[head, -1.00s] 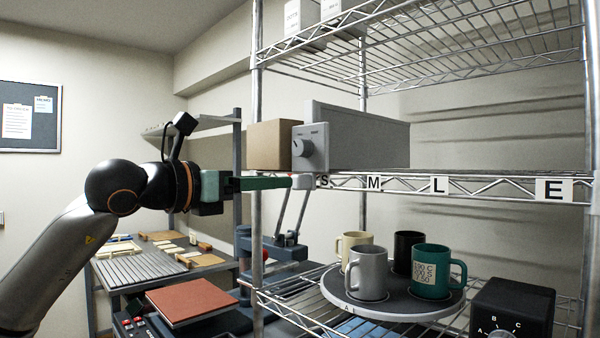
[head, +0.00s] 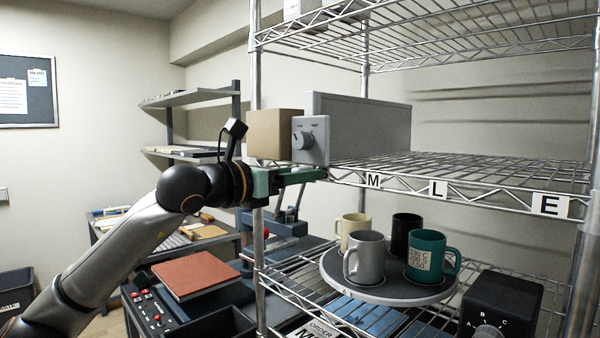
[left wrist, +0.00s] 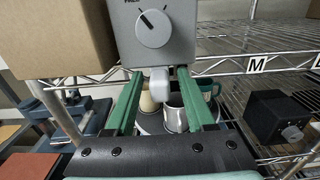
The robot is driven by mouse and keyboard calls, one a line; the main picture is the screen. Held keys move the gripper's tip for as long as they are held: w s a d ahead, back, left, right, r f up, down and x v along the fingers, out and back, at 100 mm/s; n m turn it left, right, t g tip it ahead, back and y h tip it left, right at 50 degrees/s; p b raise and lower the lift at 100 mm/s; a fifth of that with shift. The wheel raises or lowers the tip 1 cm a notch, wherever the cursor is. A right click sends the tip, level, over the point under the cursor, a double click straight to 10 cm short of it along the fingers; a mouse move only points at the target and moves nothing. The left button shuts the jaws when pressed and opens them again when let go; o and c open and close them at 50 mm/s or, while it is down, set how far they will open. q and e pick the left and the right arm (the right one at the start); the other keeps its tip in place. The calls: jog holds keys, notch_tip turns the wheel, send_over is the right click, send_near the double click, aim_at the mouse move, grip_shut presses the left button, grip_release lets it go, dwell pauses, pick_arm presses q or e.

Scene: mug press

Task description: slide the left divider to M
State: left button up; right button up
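The left divider is a tall grey panel (head: 365,128) with a grey front block and round dial (head: 304,141), standing on the middle shelf. In the left wrist view the dial block (left wrist: 152,28) is straight ahead, with a pale rounded tab (left wrist: 160,80) below it. My left gripper (head: 316,175) is just below the block at the shelf's front edge. Its green fingers (left wrist: 159,88) stand on either side of the tab, with a visible gap on each side. The M label (head: 373,181) is on the front rail to the right. My right gripper is not in view.
A cardboard box (head: 270,134) stands left of the divider. The shelf to its right is bare past the L label (head: 438,188) to the E label (head: 550,205). Below, several mugs stand on a round tray (head: 385,290), near a black dial box (head: 508,305).

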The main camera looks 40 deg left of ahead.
pick_arm(q)
grip_shut()
dwell(1.2)
